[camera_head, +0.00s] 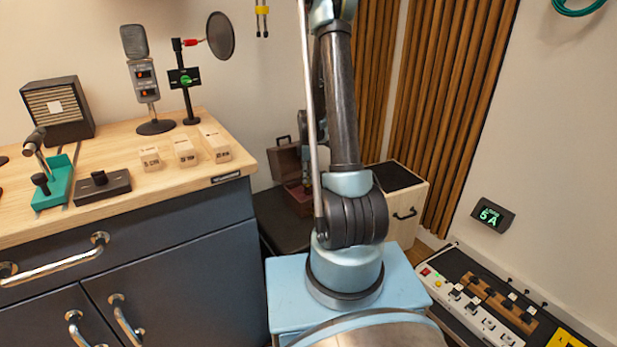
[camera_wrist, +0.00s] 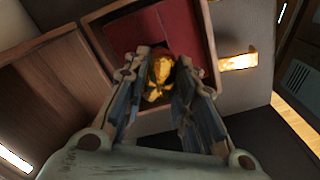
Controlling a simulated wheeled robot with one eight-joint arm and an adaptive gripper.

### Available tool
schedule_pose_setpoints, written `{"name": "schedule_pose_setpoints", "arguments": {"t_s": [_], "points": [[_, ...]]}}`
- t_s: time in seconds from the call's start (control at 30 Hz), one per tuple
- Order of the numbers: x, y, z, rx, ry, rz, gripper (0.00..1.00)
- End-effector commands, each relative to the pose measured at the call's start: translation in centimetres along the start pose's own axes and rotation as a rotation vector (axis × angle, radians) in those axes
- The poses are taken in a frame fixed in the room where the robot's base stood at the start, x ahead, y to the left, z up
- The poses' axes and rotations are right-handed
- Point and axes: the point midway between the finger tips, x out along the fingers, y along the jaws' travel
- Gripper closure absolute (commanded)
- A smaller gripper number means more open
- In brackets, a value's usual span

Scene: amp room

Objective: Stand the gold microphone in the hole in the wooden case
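The gold microphone (camera_wrist: 160,78) shows in the wrist view between the two fingers of my gripper (camera_wrist: 163,68). The fingers close in on both its sides and appear to touch it. Its lower end is out of sight. Beyond it is the open wooden case (camera_wrist: 209,45) with a red lining. My arm hides the gripper there.
A wooden workbench (camera_head: 120,160) on the left carries a grey microphone (camera_head: 140,70), a radio-like box (camera_head: 60,107) and small wooden blocks (camera_head: 184,151). A pale cabinet (camera_head: 405,205) stands right of the case. A switch panel (camera_head: 490,300) is at the lower right.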

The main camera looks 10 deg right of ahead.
Motion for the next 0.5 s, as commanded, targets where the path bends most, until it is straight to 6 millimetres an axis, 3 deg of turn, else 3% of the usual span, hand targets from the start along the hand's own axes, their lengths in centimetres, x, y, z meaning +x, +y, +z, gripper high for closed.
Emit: {"name": "schedule_pose_setpoints", "arguments": {"t_s": [0.1, 0.5], "points": [[0.00, 0.02, 0.10, 0.001, 0.000, 0.000, 0.53], [-0.34, 0.02, 0.09, 0.001, 0.000, 0.000, 0.53]]}}
